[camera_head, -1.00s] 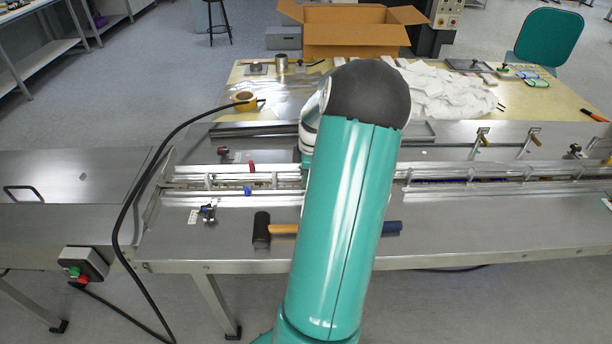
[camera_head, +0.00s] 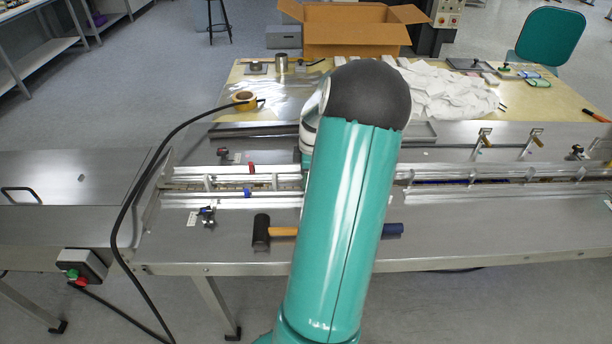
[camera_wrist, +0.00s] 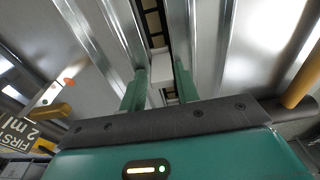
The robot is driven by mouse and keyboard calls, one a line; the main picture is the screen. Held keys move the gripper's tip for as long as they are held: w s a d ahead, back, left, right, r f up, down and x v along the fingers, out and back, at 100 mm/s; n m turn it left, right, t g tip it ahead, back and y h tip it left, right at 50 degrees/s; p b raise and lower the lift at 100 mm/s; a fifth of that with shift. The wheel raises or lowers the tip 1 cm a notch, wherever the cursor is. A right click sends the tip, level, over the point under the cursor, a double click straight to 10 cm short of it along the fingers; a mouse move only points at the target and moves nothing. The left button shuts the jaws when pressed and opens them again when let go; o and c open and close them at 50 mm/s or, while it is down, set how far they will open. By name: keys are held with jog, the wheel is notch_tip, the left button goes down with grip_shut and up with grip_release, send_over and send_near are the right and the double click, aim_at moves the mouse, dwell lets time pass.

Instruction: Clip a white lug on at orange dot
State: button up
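In the wrist view, my gripper (camera_wrist: 160,82) points down along a long channel between metal rails, its two teal fingers apart. A small white block (camera_wrist: 160,72), which looks like a lug, is between the fingers and fills most of the gap. I cannot tell whether the fingers press on it or whether it is seated on the dark chain (camera_wrist: 154,22) in the channel. An orange dot (camera_wrist: 69,81) shows left of the fingers, on a pale strip beside the rail. In the head view, my arm hides the gripper and the middle of the channel.
A black-headed mallet (camera_head: 261,232) lies on the front steel deck; its handle also shows in the wrist view (camera_wrist: 302,78). A black cable arches over the left side.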

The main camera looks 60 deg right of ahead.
notch_tip(320, 180, up, 14)
jog(key=s, duration=0.1)
jog(key=shift+s+d+f, duration=0.15)
jog(key=shift+s+d, duration=0.1)
dwell(0.4)
jog(key=w+a+r+m+h, duration=0.1)
jog(key=w+a+r, duration=0.25)
jog(key=a, duration=0.55)
jog(key=w+a+r+h, duration=0.1)
jog(key=w+a+r, duration=0.1)
jog(key=w+a, duration=0.5)
jog(key=w+a+r+m, duration=0.1)
jog(key=w+a+r, duration=0.15)
jog(key=a, duration=0.75)
jog(key=s+a+m+t, duration=0.1)
jog(key=s+a, duration=0.3)
jog(key=a, duration=0.8)
jog(key=s+a+m+t+y, duration=0.1)
jog(key=s+a+m+t, duration=0.1)
jog(key=a, duration=1)
jog(key=shift+s+t, duration=0.7)
jog(key=shift+s, duration=0.3)
jog(key=shift+c, duration=0.5)
